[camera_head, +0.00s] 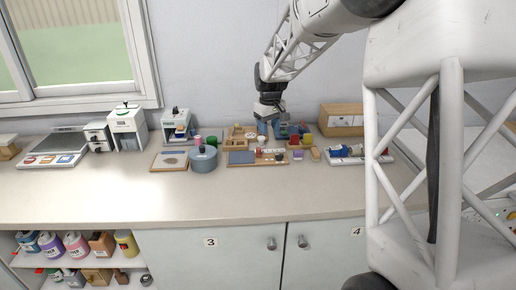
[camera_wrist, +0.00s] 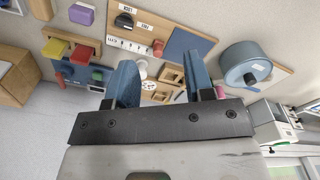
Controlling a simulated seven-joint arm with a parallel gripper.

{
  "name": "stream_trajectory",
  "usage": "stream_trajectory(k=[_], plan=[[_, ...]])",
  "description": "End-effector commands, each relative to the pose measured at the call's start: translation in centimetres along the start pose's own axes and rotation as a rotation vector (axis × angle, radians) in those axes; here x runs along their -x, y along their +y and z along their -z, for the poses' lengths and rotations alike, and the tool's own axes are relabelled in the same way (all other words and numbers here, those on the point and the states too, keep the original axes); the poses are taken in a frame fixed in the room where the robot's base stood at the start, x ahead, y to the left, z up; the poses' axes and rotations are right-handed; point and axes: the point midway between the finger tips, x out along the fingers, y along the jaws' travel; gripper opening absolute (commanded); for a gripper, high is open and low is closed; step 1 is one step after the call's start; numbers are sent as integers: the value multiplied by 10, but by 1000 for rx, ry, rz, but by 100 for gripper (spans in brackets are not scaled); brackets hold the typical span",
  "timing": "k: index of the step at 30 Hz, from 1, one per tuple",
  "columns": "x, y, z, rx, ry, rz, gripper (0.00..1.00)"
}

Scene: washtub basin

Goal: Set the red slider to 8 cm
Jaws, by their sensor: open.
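The red slider (camera_wrist: 157,48) shows in the wrist view as a small red knob at one end of a white scale strip (camera_wrist: 125,45). The strip is on a wooden board beside a blue pad (camera_wrist: 187,43). In the head view the board with its blue pad (camera_head: 241,158) lies on the counter, the strip (camera_head: 271,151) to the right of the pad. The scale numbers are too small to read. My gripper (camera_head: 271,128) is over the back of the counter, behind this board. Its two blue fingers (camera_wrist: 163,78) are apart with nothing between them.
A grey-blue pot (camera_head: 203,161) stands left of the board. A black knob (camera_wrist: 124,20) is on the same board. A panel with yellow, red and green blocks (camera_wrist: 82,52) is beside it. A wooden drawer box (camera_head: 341,118) stands behind right. The front counter (camera_head: 150,200) is clear.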

Motion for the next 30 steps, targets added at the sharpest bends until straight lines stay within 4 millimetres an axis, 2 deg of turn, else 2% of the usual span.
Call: stream_trajectory(k=[3, 9, 15, 20, 30], plan=[[-19, 6, 25, 30, -11, 6, 48], [-49, 16, 62, 79, -25, 15, 48], [-69, 22, 86, 111, -32, 20, 48], [-75, 23, 93, 121, -35, 22, 48], [-76, 23, 94, 122, -35, 22, 48]])
